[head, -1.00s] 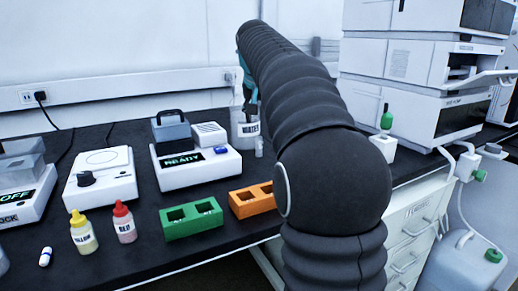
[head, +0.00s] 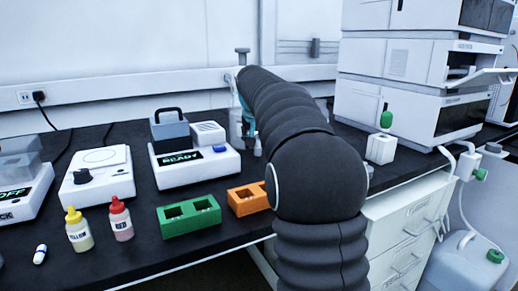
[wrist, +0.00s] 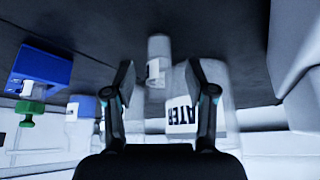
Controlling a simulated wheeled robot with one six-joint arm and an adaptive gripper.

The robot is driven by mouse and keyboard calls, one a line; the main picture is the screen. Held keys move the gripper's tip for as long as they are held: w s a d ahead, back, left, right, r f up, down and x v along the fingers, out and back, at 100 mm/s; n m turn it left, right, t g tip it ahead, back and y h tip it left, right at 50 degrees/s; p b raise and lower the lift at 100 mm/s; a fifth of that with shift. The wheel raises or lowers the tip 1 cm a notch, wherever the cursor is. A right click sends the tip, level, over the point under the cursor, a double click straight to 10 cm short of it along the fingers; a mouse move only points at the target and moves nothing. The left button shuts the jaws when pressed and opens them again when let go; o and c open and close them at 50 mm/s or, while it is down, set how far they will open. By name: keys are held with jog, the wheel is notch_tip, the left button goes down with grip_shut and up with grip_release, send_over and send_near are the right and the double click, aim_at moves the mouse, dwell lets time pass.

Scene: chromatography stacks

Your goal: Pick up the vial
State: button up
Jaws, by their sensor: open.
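A small pale grey, cylindrical vial (wrist: 158,62) stands in the wrist view between and just beyond my open fingertips. No contact with it shows. In the head view a small vial-like shape (head: 257,148) shows beside the READY device, partly covered by my arm. My gripper (wrist: 158,80) is open and empty, with one finger on each side of the vial's line. In the head view the gripper is mostly hidden behind my dark arm. Another small white vial with a blue cap (head: 40,254) lies on the bench at the far left.
A WATER-labelled container (wrist: 182,115) stands close behind the right finger. A blue block with a green-topped item (wrist: 40,68) is at the left. The READY device (head: 195,160), green rack (head: 188,216), orange rack (head: 249,199) and dropper bottles (head: 79,230) crowd the bench.

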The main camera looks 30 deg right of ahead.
grip_shut()
dwell(0.3)
